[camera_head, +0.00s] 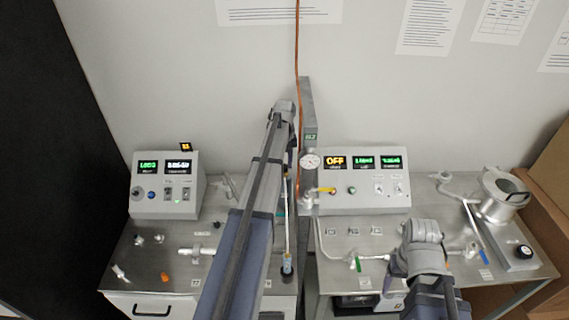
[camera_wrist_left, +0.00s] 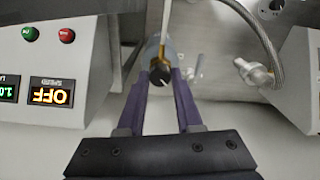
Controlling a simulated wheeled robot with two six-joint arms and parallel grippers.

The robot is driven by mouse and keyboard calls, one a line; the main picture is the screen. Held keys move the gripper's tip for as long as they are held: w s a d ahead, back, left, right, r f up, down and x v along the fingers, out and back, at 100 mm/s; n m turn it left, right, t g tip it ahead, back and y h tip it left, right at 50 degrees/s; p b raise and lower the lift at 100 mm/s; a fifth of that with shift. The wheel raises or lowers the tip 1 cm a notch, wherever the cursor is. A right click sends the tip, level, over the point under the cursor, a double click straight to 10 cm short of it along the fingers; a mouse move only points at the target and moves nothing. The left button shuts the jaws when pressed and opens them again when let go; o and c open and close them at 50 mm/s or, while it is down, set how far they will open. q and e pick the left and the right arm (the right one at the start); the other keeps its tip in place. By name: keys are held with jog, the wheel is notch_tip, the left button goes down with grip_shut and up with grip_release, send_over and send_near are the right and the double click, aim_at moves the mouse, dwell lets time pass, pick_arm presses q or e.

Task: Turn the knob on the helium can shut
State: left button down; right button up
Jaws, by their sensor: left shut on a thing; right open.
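In the left wrist view a black knob (camera_wrist_left: 160,74) with a white mark sits at the near end of a pale round body, which appears to be the helium can (camera_wrist_left: 153,50). The two purple fingers of my left gripper (camera_wrist_left: 161,82) stand on either side of the knob and are shut on it. In the head view my left arm reaches up between the two benches and hides most of the can, the knob and the left gripper. My right gripper (camera_head: 396,265) is open above the right bench, away from the knob; its fingertips are mostly hidden.
A control box (camera_head: 365,192) showing OFF stands on the right bench, with a gauge (camera_head: 310,162) and yellow handle beside it. Another control box (camera_head: 166,186) stands on the left bench. Pipes and valves lie on both benches. A metal vessel (camera_head: 500,195) stands far right.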

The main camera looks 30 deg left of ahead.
aim_at(284, 166)
dwell(0.3)
pick_arm(q)
jog(key=c, duration=0.6)
grip_release()
jog(key=shift+r, duration=0.1)
notch_tip(284, 166, up, 8)
jog(key=p, duration=0.8)
jog(key=shift+f, duration=0.2)
